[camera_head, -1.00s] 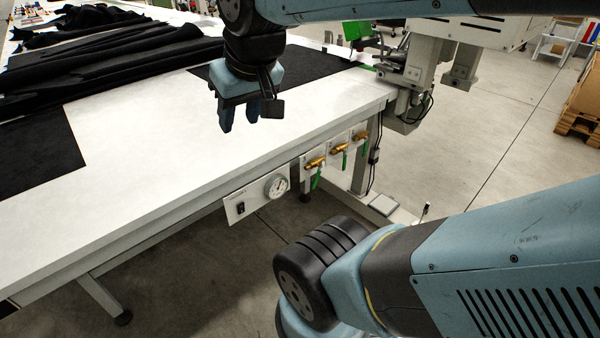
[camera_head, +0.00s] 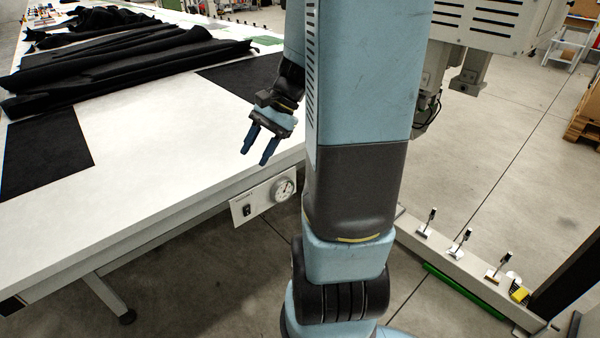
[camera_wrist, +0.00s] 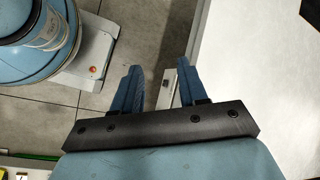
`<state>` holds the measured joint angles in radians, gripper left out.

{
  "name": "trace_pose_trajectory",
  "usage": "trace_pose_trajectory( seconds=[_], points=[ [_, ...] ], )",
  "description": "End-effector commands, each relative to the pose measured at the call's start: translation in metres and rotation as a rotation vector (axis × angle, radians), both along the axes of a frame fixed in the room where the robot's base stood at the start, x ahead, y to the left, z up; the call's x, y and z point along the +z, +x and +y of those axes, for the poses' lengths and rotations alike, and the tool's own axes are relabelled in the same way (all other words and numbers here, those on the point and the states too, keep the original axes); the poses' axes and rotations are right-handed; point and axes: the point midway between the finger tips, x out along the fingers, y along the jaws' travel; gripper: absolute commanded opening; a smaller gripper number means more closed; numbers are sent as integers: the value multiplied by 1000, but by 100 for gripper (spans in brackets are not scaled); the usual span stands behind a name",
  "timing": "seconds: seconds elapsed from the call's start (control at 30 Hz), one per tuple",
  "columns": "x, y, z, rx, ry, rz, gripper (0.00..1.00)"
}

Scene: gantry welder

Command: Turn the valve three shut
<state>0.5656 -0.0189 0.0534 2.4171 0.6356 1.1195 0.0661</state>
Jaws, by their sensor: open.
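The valves are not visible now; my arm covers the stretch of table front to the right of the gauge panel in the head view. My gripper (camera_head: 257,146) is open and empty, its two blue fingers pointing down over the white table's front edge, near the gauge panel. It also shows in the wrist view (camera_wrist: 157,88), with its fingers apart over the floor and the table's side and nothing between them.
The white table (camera_head: 160,140) carries black cloth (camera_head: 120,62). A panel with a gauge (camera_head: 283,190) and a black switch hangs under its front edge. A beam with several small levers (camera_head: 458,240) lies low at right, beside a green bar (camera_head: 462,291). Open floor lies beyond.

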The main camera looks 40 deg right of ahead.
Motion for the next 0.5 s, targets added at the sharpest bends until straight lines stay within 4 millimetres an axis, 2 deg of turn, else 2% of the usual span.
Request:
trace_pose_trajectory(
  seconds=[0.03,0.3,0.5],
  points=[
    [-10,4,-9,-54,49,30,43],
    [-52,25,-53,-343,317,139,43],
    [-87,33,-92,-563,520,196,43]
  ],
)
